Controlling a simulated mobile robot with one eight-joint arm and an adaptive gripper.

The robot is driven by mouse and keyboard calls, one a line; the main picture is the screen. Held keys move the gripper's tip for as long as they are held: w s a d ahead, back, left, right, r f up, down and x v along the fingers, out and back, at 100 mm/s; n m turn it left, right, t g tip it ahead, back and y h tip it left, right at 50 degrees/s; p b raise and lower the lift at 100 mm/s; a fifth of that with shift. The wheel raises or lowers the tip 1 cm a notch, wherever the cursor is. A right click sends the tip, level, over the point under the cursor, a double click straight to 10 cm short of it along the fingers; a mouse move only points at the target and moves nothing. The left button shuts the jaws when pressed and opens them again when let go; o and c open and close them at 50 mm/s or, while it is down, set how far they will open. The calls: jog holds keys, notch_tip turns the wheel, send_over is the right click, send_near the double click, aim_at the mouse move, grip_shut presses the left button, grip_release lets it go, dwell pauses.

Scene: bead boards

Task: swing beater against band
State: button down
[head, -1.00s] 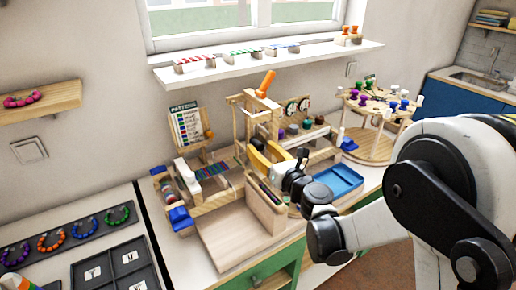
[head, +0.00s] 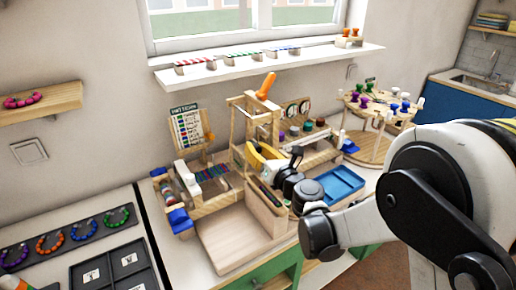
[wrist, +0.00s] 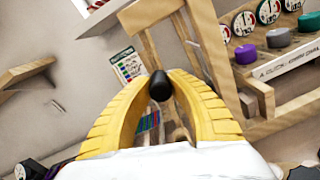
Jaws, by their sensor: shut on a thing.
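The loom stands on the bench with a wooden upright frame (head: 236,122), which I take to be the beater; an orange handle (head: 266,87) sticks up near its top. The striped woven band (head: 212,173) lies to the left of the frame, and a bit of it shows between my fingers in the wrist view (wrist: 148,122). My gripper (head: 260,152) is at the right side of the frame. Its yellow fingers are closed around a dark rounded knob (wrist: 159,86). How the knob joins the beater is hidden, and I cannot tell whether the beater touches the band.
A pattern card (head: 186,126) stands behind the loom. A blue tray (head: 341,184) lies right of my gripper, with a round peg stand (head: 367,147) beyond it. Dials and coloured knobs (wrist: 278,38) are close on the right in the wrist view. A bare wooden board (head: 236,240) lies in front.

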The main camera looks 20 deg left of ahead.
jog(key=shift+s+a+r+m, duration=0.2)
jog(key=shift+s+a+m, duration=0.35)
jog(key=shift+m, duration=0.55)
